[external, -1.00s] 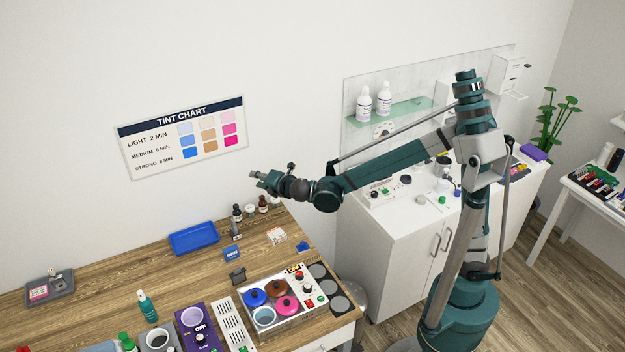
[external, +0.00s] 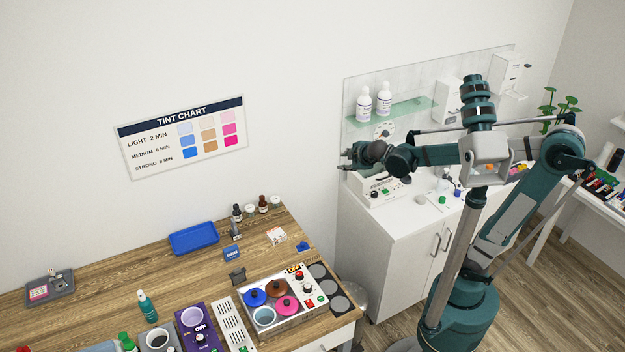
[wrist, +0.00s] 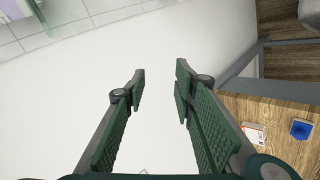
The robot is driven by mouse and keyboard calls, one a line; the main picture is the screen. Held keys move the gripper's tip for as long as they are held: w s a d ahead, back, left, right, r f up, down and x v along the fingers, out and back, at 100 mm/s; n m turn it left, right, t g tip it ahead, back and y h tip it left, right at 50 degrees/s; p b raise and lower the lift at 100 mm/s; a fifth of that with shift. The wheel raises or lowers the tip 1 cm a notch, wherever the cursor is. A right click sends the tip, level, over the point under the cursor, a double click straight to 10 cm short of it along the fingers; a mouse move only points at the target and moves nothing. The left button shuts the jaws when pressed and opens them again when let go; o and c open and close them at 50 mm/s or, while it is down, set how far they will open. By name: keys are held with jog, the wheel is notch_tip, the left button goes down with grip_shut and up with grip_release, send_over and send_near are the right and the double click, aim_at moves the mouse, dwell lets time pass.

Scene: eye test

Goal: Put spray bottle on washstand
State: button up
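A teal bottle with a narrow top (external: 147,306) stands upright on the wooden table at the lower left; it looks like the spray bottle, but it is small. The white cabinet (external: 385,240) with a backsplash looks like the washstand; my arm hides part of its top. My gripper (external: 346,160) is in the air at the cabinet's left end, in front of the backsplash and far from the teal bottle. In the wrist view my gripper (wrist: 160,85) is open, with nothing between its fingers and white wall behind them.
The wooden table (external: 110,285) holds a blue tray (external: 194,239), small dark bottles (external: 263,203), a pot warmer (external: 300,308) and a purple device (external: 197,335). A glass shelf (external: 405,111) with two white bottles is above the cabinet. A gap separates table and cabinet.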

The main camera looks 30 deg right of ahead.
jog(key=s+d+f+m+g, duration=0.1)
jog(key=s+d+f+m, duration=0.3)
jog(key=s+d, duration=0.5)
jog(key=s+d+f+m+g, duration=0.2)
jog(key=s+d+f+m, duration=0.2)
jog(key=s+d+m, duration=0.5)
jog(key=s+d, duration=0.1)
jog(key=s, duration=0.4)
jog(key=shift+f+m+y, duration=0.3)
jog(key=shift+o, duration=1)
